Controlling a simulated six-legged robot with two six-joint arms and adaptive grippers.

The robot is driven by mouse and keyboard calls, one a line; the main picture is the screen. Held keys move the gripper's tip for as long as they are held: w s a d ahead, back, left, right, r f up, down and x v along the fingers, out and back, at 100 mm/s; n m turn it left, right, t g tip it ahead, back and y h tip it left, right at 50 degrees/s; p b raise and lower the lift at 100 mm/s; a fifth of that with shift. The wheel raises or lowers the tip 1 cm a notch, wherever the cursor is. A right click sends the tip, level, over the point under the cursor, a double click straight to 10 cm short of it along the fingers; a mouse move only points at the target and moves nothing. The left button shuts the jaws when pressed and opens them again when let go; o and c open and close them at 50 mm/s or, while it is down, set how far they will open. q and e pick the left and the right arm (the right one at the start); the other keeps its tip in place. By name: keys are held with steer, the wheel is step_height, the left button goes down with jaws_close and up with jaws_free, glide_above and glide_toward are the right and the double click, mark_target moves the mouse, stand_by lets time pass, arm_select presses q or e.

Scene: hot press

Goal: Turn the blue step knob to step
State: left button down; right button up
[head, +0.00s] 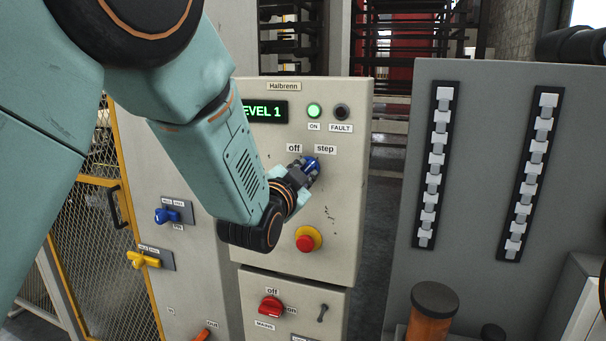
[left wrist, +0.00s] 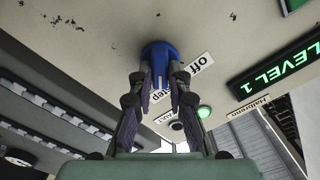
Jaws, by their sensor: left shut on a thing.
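The blue step knob (head: 311,165) sits on the front of the beige control panel (head: 342,215), under the "off" and "step" labels. My left gripper (head: 306,172) is at the knob, with its fingers on both sides of it. In the left wrist view the blue knob (left wrist: 158,58) is between the two fingers (left wrist: 159,88), which are shut on it. The "off" label (left wrist: 200,64) shows beside it, and the "step" label is partly hidden by a finger. My right gripper is not in view.
The display (head: 268,112) reads "LEVEL 1", partly covered by my arm. The green ON lamp (head: 314,110) is lit and the FAULT lamp (head: 341,112) is dark. A red emergency button (head: 305,243) is just below the knob. A red mains knob (head: 270,306) is lower down.

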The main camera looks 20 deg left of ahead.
arm_select(q)
steer(key=shift+f, duration=0.15)
steer(key=c, duration=1.3)
jaws_free()
steer(key=shift+s, duration=0.15)
steer(key=s, duration=1.2)
steer(key=shift+a, duration=0.15)
steer(key=shift+w, duration=0.1)
